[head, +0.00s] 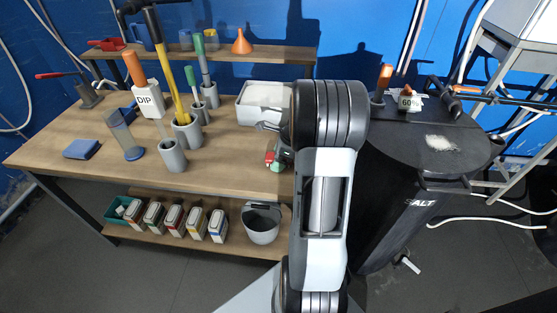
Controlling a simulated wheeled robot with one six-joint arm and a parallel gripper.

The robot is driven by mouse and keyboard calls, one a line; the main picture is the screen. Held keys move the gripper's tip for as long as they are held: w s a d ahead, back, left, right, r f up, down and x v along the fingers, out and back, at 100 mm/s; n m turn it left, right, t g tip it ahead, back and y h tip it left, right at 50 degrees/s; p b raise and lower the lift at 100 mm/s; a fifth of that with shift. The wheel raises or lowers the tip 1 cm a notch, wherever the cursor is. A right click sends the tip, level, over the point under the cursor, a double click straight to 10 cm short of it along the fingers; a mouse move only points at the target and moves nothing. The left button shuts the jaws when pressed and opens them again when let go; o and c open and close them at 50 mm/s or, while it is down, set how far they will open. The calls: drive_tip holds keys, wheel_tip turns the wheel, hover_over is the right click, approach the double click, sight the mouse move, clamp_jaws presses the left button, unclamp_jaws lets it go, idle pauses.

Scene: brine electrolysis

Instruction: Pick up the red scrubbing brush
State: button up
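My arm rises through the middle of the head view and hides part of the bench behind it. A grey piece, apparently part of my gripper (268,126), shows just left of the arm's upper joint, in front of the white tray. Its fingers are mostly hidden, so I cannot tell whether it is open or shut. A small red item with some green (271,158) shows at the bench's right end, below that piece and partly behind my arm; I cannot tell whether it is the red scrubbing brush. Another red item (105,43) lies on the raised shelf at far left.
The wooden bench (50,148) holds grey cups with upright tools, a blue block (81,149), a DIP-labelled tool (150,100) and a white tray (247,117). A black SALT drum (385,170) stands right.

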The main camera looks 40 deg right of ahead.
drive_tip(key=c, duration=1)
drive_tip(key=shift+r, duration=0.6)
drive_tip(key=r, duration=0.2)
drive_tip(key=shift+s+d+r+p, duration=0.1)
drive_tip(key=shift+d+r+p, duration=0.1)
drive_tip(key=shift+r+p, duration=0.15)
drive_tip(key=shift+s+d+r+p, duration=0.15)
drive_tip(key=shift+s+d+r, duration=1.4)
drive_tip(key=shift+s, duration=0.2)
drive_tip(key=shift+s+d+r+p, duration=0.15)
drive_tip(key=shift+s+d+r, duration=1.3)
drive_tip(key=shift+s, duration=0.25)
drive_tip(key=shift+s+d+r+p, duration=0.15)
drive_tip(key=shift+s+d+r, duration=1.3)
drive_tip(key=shift+s+r, duration=0.25)
